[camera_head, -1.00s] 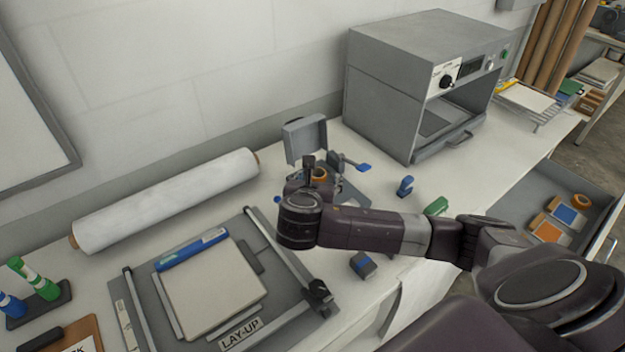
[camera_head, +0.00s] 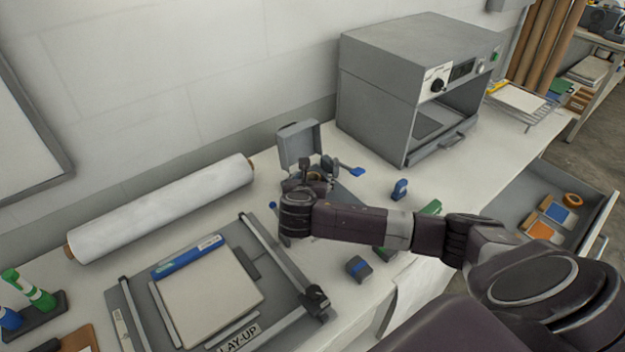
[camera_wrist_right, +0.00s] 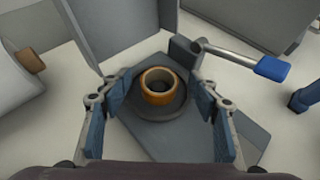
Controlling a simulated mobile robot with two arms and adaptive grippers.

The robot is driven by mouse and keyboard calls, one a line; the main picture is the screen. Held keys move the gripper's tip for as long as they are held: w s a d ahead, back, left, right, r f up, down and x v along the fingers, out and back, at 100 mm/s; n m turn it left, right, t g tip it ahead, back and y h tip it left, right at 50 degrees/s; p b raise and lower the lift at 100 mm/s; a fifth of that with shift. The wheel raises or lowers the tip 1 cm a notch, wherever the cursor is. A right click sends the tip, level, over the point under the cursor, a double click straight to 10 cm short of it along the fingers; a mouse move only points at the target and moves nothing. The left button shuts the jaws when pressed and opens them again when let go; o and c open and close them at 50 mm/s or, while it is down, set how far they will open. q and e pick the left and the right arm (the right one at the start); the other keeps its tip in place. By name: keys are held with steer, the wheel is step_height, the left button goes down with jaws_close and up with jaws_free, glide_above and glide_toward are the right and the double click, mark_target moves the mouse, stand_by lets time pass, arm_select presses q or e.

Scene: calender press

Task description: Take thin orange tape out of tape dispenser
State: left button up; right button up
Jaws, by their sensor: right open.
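The tape dispenser (camera_head: 300,142) is a grey device with its lid raised, standing on the counter behind the right arm. In the right wrist view its grey base (camera_wrist_right: 165,143) carries a round seat with the orange tape roll (camera_wrist_right: 160,88) in it. My right gripper (camera_wrist_right: 160,105) is open, with one blue-padded finger on each side of the roll and apart from it. In the head view the right gripper (camera_head: 309,185) is over the dispenser and mostly hides the roll. The left gripper is not in view.
A blue-handled lever (camera_wrist_right: 272,68) sticks out beside the dispenser. A lay-up board (camera_head: 257,288) lies in front, a white roll (camera_head: 165,208) to the left, and a grey oven (camera_head: 385,105) behind right. An open drawer (camera_head: 520,205) holds another orange roll (camera_head: 573,199).

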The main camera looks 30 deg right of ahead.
steer(key=c, duration=0.9)
steer(key=shift+c, duration=0.2)
